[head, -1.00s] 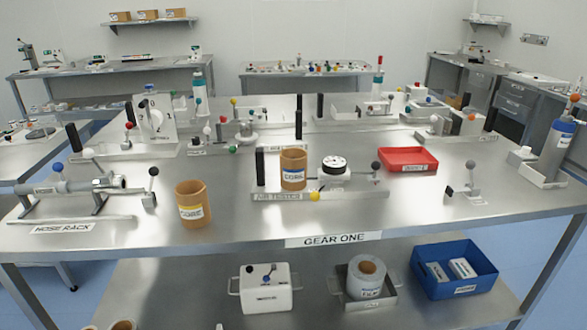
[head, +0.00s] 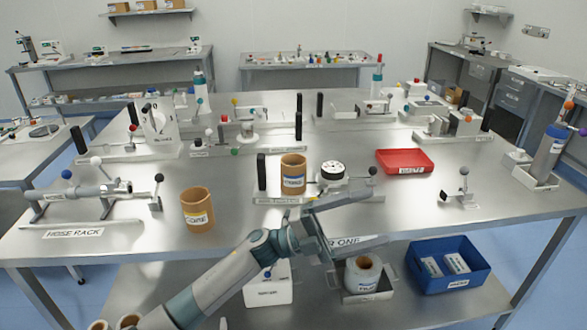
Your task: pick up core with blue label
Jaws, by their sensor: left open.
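A tan cardboard core (head: 293,168) with a label that reads bluish stands on the small tester fixture in the middle of the bench, beside a black-topped round part. A second tan core (head: 198,200) with a yellow-striped label stands upright on the bench to the left. My left gripper (head: 378,217) is open and empty. My right gripper does not show.
A hose rack (head: 85,195) stands at the left of the bench and a red tray (head: 405,167) at the right. The lower shelf holds a white box (head: 268,292), a pale roll (head: 363,272) and a blue bin (head: 485,266).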

